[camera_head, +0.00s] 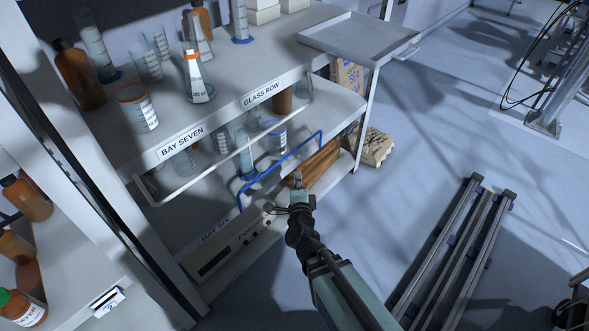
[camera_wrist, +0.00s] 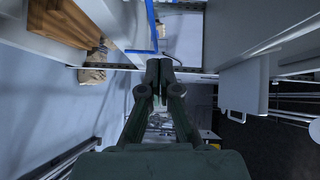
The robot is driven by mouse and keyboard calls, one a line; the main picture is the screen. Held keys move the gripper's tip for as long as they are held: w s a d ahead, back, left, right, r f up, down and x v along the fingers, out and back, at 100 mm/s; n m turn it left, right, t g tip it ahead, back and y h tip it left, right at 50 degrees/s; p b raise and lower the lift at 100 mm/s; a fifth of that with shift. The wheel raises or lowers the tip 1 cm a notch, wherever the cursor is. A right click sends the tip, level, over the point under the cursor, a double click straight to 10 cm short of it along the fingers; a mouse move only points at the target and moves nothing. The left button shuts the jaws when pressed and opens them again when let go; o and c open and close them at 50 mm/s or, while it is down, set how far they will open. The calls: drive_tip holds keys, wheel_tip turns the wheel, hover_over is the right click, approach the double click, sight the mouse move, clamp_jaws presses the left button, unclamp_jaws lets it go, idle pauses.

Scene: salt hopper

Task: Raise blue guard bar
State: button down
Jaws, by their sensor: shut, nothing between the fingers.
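The blue guard bar (camera_head: 282,162) runs slantwise along the front of the lower shelf, with bent ends at both sides. My gripper (camera_head: 297,182) is in front of it, just below and right of the bar's middle in the head view. In the wrist view the fingers are together (camera_wrist: 160,64), with nothing between them. The blue bar (camera_wrist: 151,22) also shows there, just beyond the fingertips, with a corner next to them. I cannot tell whether they touch.
A white bar (camera_head: 222,155) runs along the shelf above, in front of glassware. A wooden box (camera_head: 318,165) and a grey unit (camera_head: 228,250) sit on the low shelf. A paper sack (camera_head: 372,147) lies on the floor. Open floor lies to the right, with a metal rail frame (camera_head: 462,245).

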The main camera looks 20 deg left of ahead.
drive_tip(key=p+v, duration=0.2)
drive_tip(key=p, duration=0.1)
drive_tip(key=p+v, duration=0.2)
drive_tip(key=p, duration=0.1)
drive_tip(key=shift+r, duration=0.2)
drive_tip(key=s+a+f+n+g+y, duration=0.2)
drive_tip(key=s+a+f+n+g, duration=0.3)
drive_tip(key=f+n, duration=0.35)
drive_tip(key=s+d+f+n+g+h+p, duration=0.2)
drive_tip(key=s+d+f+n+g, duration=0.3)
drive_tip(key=s+d+f+g, duration=0.3)
drive_tip(key=s+d+f+g+h+p, duration=0.1)
drive_tip(key=s+d+g+p, duration=0.4)
drive_tip(key=s+d, duration=0.6)
drive_tip(key=s+d+f+g+h+p, duration=0.1)
drive_tip(key=s+d+g+h+p, duration=0.3)
drive_tip(key=s+d, duration=0.7)
drive_tip(key=d+g, duration=0.1)
drive_tip(key=d, duration=0.6)
drive_tip(key=shift+s+d+p, duration=0.3)
drive_tip(key=shift+d+p, duration=0.1)
